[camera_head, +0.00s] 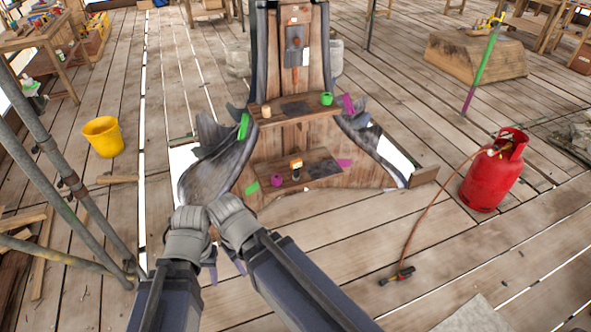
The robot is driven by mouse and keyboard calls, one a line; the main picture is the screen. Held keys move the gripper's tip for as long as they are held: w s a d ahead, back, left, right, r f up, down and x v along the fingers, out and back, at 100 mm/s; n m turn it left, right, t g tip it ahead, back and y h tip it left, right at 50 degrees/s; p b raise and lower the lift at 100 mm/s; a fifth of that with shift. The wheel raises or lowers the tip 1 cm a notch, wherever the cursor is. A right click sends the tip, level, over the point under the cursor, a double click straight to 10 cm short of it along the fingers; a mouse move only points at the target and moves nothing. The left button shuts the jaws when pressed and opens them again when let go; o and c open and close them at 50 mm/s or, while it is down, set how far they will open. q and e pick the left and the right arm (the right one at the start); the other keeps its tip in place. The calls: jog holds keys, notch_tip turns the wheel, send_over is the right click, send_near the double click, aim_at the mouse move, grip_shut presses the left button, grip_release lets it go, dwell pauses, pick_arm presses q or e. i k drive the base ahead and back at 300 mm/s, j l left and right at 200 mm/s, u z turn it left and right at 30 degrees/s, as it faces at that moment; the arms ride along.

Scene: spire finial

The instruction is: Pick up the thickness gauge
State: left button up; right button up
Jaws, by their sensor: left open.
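A small orange, white and black device (296,168) stands on the lower shelf of the grey and wooden spire (320,180). It looks like the thickness gauge, but it is too small to be sure. My left gripper (227,268) is low in the picture, between my two arm links, with its dark fingertips partly hidden by them. It is open and apart from the device, nearer to me and to its left. I cannot make out my right gripper.
A red gas cylinder (495,172) with a hose and torch (397,276) is at right. A yellow bucket (103,137) and scaffold poles are at left. The front right floor is mostly clear.

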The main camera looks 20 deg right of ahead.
aim_at(294, 165)
jog(key=i+l, duration=0.45)
jog(key=i, duration=0.15)
jog(key=i+l, duration=0.4)
jog(key=i, duration=0.15)
jog(key=i+l, duration=0.45)
jog(key=i, duration=0.15)
jog(key=k+l+z, duration=0.05)
